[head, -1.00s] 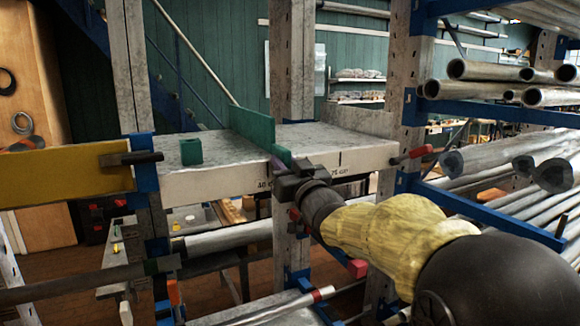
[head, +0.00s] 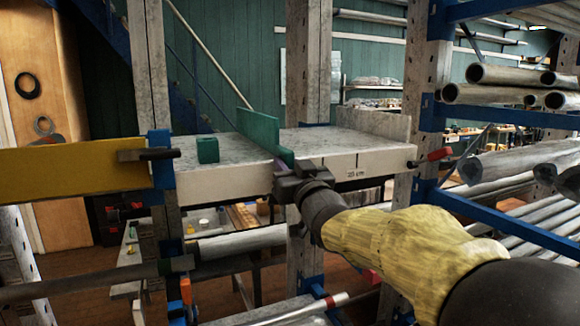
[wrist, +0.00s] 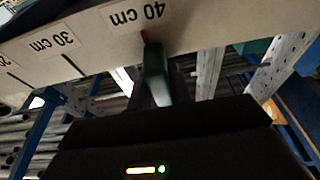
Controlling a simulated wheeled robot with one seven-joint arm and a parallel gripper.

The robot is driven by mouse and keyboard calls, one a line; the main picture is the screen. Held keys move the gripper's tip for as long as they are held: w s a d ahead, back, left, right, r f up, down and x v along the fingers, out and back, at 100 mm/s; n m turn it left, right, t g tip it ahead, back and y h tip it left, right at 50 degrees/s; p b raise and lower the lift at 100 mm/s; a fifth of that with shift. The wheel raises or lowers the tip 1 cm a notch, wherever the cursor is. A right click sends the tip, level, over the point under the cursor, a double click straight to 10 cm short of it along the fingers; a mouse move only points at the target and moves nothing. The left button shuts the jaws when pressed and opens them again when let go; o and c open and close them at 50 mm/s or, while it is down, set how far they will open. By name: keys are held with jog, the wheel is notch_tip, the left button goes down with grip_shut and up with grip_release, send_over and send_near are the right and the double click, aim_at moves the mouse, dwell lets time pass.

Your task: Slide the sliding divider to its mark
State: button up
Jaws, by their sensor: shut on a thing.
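The green sliding divider (head: 259,130) stands upright across the grey shelf (head: 320,141). My gripper (head: 285,180) is shut on its front end at the shelf's front edge. In the wrist view the divider's green end (wrist: 154,75) shows at the jaws, with a small red tip beside the "40 cm" label (wrist: 137,15). The scale appears upside down there, with the "30 cm" label (wrist: 52,43) farther left. In the head view, a "20 cm" label (head: 356,174) shows right of my gripper. The exact contact of the jaws is hidden.
A green block (head: 207,150) sits on the shelf left of the divider, with a clear gap between. A yellow beam (head: 75,170) with a dark clamp adjoins the left post. Pipes (head: 510,97) fill the rack at right. The shelf right of the divider is clear.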

jog(key=o, duration=0.9)
jog(key=s, duration=0.2)
jog(key=s+d+b, duration=0.1)
jog(key=s, duration=0.1)
jog(key=s+d+b, duration=0.1)
jog(key=s, duration=0.1)
jog(key=shift+s+d, duration=0.1)
jog(key=shift+s, duration=0.25)
